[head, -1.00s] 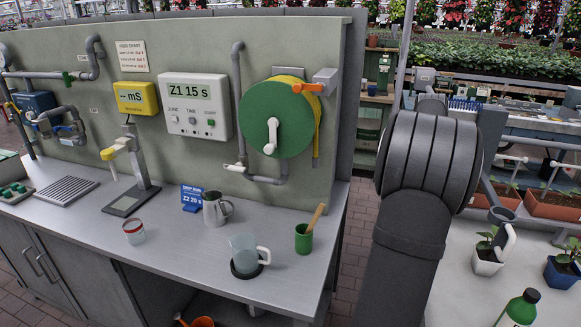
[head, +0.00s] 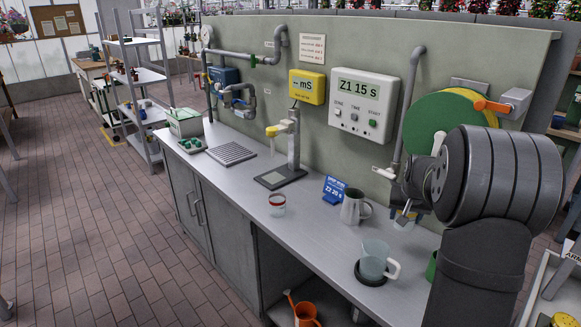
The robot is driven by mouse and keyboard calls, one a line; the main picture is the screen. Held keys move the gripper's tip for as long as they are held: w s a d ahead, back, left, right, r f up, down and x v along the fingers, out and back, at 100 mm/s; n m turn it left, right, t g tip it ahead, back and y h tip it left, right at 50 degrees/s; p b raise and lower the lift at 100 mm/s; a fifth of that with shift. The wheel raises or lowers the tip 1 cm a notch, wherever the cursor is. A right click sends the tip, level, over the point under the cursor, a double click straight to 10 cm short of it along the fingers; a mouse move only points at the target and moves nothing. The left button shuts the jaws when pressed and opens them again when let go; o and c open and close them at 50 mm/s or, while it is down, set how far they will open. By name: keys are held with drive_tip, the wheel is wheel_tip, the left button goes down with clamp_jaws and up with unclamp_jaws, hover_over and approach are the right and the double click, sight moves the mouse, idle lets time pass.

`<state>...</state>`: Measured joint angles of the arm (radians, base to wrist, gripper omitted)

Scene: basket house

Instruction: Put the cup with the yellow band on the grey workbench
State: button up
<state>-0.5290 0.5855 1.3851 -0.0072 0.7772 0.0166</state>
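The grey workbench (head: 315,235) runs from the left back to the lower right along a grey-green panel. No cup with a yellow band can be made out. A clear glass with a red band (head: 277,205) stands near the bench's front edge. A grey metal jug (head: 353,209) stands behind and right of it. A clear measuring jug (head: 374,262) stands on a black round base. A green cup (head: 431,266) is mostly hidden by my arm. My gripper (head: 406,219) shows small beside my arm's large dark joint, near the panel; its fingers are unclear.
A blue sign (head: 334,190), a stand with a yellow head (head: 286,150), a drain grate (head: 230,153) and a green-lidded box (head: 184,122) are on the bench. An orange watering can (head: 304,312) is below. The brick floor (head: 100,220) at left is clear.

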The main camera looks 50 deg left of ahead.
drive_tip(key=s+a+n+y, duration=0.1)
drive_tip(key=s+a+n, duration=0.2)
drive_tip(key=s+a, duration=0.85)
approach(310, 232)
drive_tip(key=w, duration=0.2)
drive_tip(key=shift+w+a+f+g, duration=0.3)
drive_tip(key=shift+a+g, duration=0.05)
drive_tip(key=shift+g, duration=0.05)
drive_tip(key=shift+s+a+f, duration=0.15)
drive_tip(key=shift+a+f, duration=0.15)
drive_tip(key=shift+a, duration=0.1)
drive_tip(key=shift+f, duration=1.95)
drive_tip(key=shift+f, duration=0.1)
drive_tip(key=o, duration=1)
drive_tip(key=shift+c, duration=0.2)
